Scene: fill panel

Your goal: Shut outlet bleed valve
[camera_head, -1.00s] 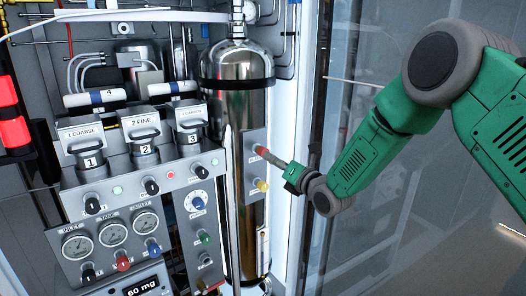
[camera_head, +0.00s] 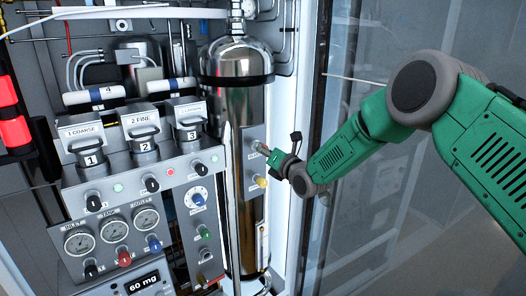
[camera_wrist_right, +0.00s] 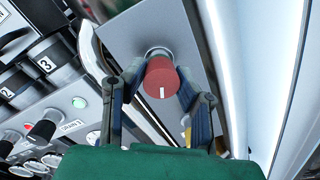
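A red round knob (camera_wrist_right: 162,79) with a white mark sits on a grey plate beside the steel cylinder. Its name label cannot be read. My right gripper (camera_wrist_right: 162,88) has one finger on each side of this knob, close to it; whether the fingers touch it cannot be told. In the head view my right gripper (camera_head: 266,151) reaches the plate from the right and hides most of the knob. A yellow knob (camera_head: 260,181) is below it on the same plate. My left gripper is not in view.
The steel cylinder (camera_head: 238,90) stands just left of the gripper. A panel with gauges (camera_head: 113,230), a blue knob (camera_head: 154,245), a green knob (camera_head: 204,231) and black knobs lies further left. A cabinet frame edge (camera_head: 305,90) is at the right, with open space beyond.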

